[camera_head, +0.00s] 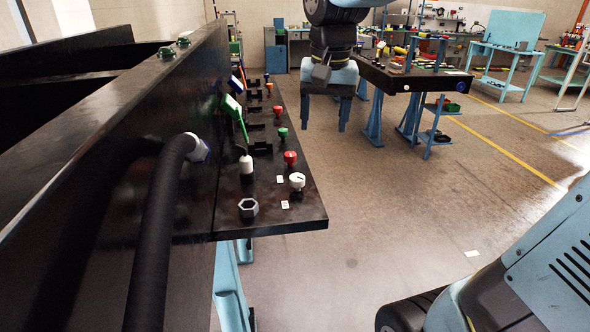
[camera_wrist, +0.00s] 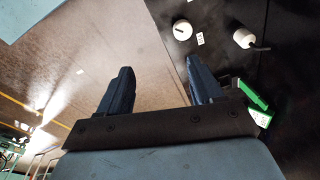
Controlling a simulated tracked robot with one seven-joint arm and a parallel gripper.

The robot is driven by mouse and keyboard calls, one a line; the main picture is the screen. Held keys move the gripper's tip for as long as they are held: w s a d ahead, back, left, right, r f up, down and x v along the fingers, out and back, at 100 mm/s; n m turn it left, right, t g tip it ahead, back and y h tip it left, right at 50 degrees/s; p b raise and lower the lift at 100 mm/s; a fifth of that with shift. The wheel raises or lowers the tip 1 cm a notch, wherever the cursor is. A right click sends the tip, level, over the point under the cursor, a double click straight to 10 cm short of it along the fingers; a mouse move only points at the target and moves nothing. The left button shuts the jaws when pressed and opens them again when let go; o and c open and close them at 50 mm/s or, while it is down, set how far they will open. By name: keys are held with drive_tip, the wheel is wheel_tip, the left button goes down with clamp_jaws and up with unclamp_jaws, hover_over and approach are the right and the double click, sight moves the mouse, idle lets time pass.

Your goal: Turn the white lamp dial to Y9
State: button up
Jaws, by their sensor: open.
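A white round dial (camera_head: 297,181) with a dark mark on its top stands near the right edge of the black shelf. It also shows near the top of the wrist view (camera_wrist: 182,30), beyond my fingertips. No lettering on the dial or on the small white card (camera_wrist: 200,38) beside it is readable. My gripper (camera_head: 326,120) hangs pointing down, beyond and to the right of the dial in the head view. In the wrist view its two dark fingers (camera_wrist: 158,70) are spread wide with nothing between them, apart from the dial.
A white cylinder with a stem (camera_head: 247,165) stands left of the dial. A red knob (camera_head: 290,158), hex nut (camera_head: 249,208) and green-handled part (camera_head: 232,107) are close by. Open floor lies right.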

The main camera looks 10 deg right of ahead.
drive_tip(key=m+g, duration=0.1)
drive_tip(key=g, duration=0.1)
hover_over(296, 176)
wheel_tip(296, 176, down, 15)
drive_tip(key=shift+d+r, duration=0.1)
drive_tip(key=shift+r, duration=0.1)
idle(0.3)
drive_tip(key=shift+c, duration=0.5)
drive_tip(key=c, duration=1)
drive_tip(key=n, duration=0.4)
drive_tip(key=shift+n, duration=0.3)
drive_tip(key=n, duration=0.4)
drive_tip(key=shift+n, duration=0.3)
